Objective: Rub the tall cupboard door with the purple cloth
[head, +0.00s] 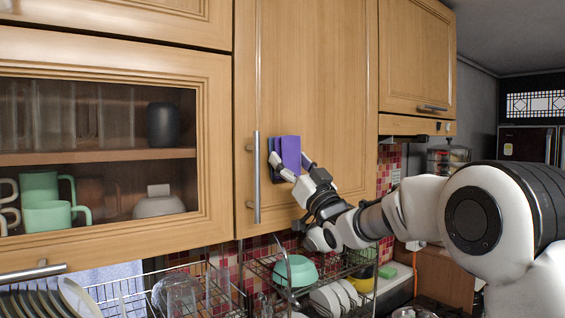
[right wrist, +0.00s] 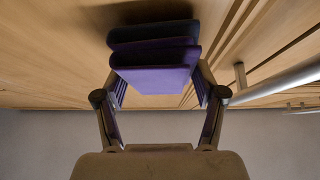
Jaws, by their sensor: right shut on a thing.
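The tall cupboard door (head: 310,70) is light wood with a vertical metal handle (head: 256,178) near its lower left edge. The folded purple cloth (head: 290,152) is at the door's lower left part, just right of the handle. My right gripper (head: 292,168) is shut on the cloth; in the right wrist view its fingers (right wrist: 160,88) hold the cloth (right wrist: 155,70) from both sides. The cloth's far side is close to the wood (right wrist: 60,60); I cannot tell for sure whether it touches. The handle bar (right wrist: 275,82) shows at the right there. My left gripper is not in view.
A glass-fronted cupboard (head: 215,150) with cups and bowls is at the left. A wire dish rack (head: 245,262) with a green bowl (head: 296,270) and other dishes hangs below the door. A smaller cupboard (head: 415,60) is at the upper right.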

